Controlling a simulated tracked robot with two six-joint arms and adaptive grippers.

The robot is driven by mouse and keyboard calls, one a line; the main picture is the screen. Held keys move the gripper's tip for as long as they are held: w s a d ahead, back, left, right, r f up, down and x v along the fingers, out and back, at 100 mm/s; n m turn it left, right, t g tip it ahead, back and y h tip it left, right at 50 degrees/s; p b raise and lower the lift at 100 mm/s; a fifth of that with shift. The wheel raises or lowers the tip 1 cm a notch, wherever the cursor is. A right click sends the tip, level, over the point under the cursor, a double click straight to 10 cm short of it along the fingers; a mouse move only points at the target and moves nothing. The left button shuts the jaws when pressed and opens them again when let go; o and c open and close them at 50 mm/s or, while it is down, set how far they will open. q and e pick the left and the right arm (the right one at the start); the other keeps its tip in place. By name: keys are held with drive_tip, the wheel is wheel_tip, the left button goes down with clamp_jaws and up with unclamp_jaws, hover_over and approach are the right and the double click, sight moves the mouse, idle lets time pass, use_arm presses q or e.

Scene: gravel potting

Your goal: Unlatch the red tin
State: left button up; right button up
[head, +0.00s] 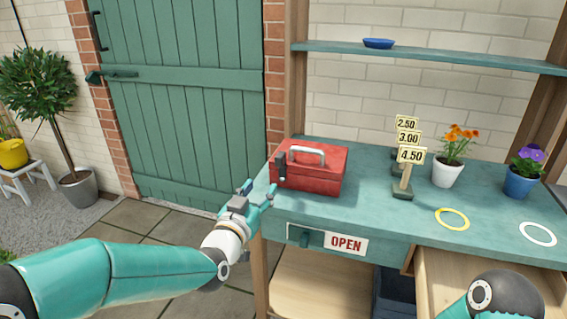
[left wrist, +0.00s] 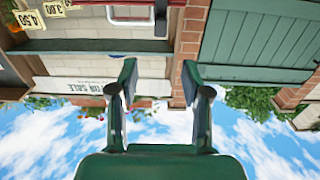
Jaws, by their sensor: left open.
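The red tin (head: 322,179) stands shut at the left end of the teal bench top, with a pale handle (head: 308,150) on its lid. A dark latch (head: 281,169) sits at its left front corner. My left gripper (head: 259,190) is open and empty, just left of the tin and apart from it. In the left wrist view my left gripper (left wrist: 158,78) has its fingers spread with nothing between them. That view is upside down, with the tin's handle (left wrist: 117,22) and dark latch (left wrist: 161,18) at the top edge. My right gripper is out of view.
Price signs (head: 404,180) stand right of the tin. A white pot with orange flowers (head: 446,174) and a blue pot (head: 519,183) are further right. Yellow (head: 440,224) and white (head: 525,240) rings lie near the front. An open drawer (head: 440,275) juts out below.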

sight(278, 162)
use_arm(q)
drive_tip(key=p+x, duration=0.3)
drive_tip(key=x, duration=1.1)
drive_tip(key=shift+w+d+f, duration=0.1)
drive_tip(key=shift+w+f, duration=0.05)
drive_tip(key=shift+w, duration=0.2)
drive_tip(key=shift+c, duration=0.3)
clamp_jaws()
